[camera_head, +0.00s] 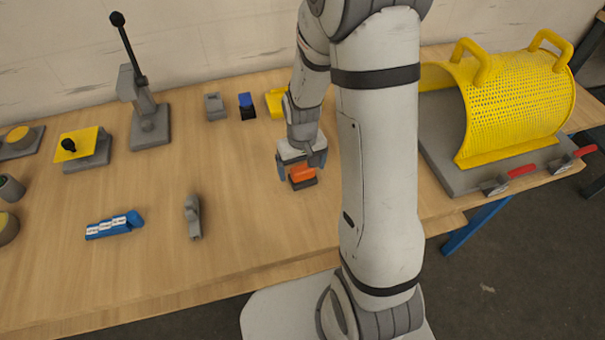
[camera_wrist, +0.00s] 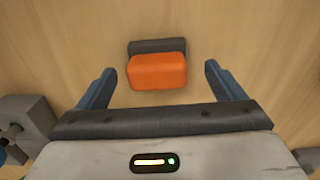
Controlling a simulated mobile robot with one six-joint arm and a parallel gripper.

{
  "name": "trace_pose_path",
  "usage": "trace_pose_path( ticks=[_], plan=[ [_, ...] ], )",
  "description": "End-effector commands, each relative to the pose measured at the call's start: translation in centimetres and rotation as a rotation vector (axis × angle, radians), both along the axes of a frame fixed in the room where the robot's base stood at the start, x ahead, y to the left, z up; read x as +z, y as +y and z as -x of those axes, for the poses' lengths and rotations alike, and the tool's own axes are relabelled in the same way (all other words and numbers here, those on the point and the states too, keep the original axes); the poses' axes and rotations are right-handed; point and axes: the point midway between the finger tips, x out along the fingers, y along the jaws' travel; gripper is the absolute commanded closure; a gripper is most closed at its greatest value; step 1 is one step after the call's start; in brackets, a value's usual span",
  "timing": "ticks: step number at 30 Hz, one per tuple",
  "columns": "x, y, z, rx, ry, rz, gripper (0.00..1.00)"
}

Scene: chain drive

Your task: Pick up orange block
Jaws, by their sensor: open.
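The orange block (camera_head: 301,173) sits on a dark grey base (camera_head: 304,184) on the wooden table, near the middle of the head view. In the wrist view the orange block (camera_wrist: 157,72) lies ahead of the palm, with the dark base (camera_wrist: 157,46) showing behind it. My gripper (camera_head: 300,172) is open just above and around the block's place. In the wrist view its two blue-grey fingers (camera_wrist: 160,78) stand to the left and right of the block, with a gap on each side. The fingers do not appear to touch it.
A grey clamp-like part (camera_head: 193,217) and a blue labelled part (camera_head: 114,226) lie to the left. Behind are a grey block (camera_head: 214,107), a blue block (camera_head: 247,106) and a yellow part (camera_head: 275,102). A yellow perforated guard (camera_head: 510,105) stands right. The table around the block is clear.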

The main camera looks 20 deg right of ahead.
Motion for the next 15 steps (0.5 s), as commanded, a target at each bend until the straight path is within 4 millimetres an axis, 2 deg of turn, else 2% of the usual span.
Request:
trace_pose_path(
  ticks=[6,15],
  plan=[
    [-2.7,-0.3,-0.1,-0.001,0.004,0.0,0.11],
    [-3.4,-0.3,-0.1,-0.001,0.001,0.0,0.11]
  ],
)
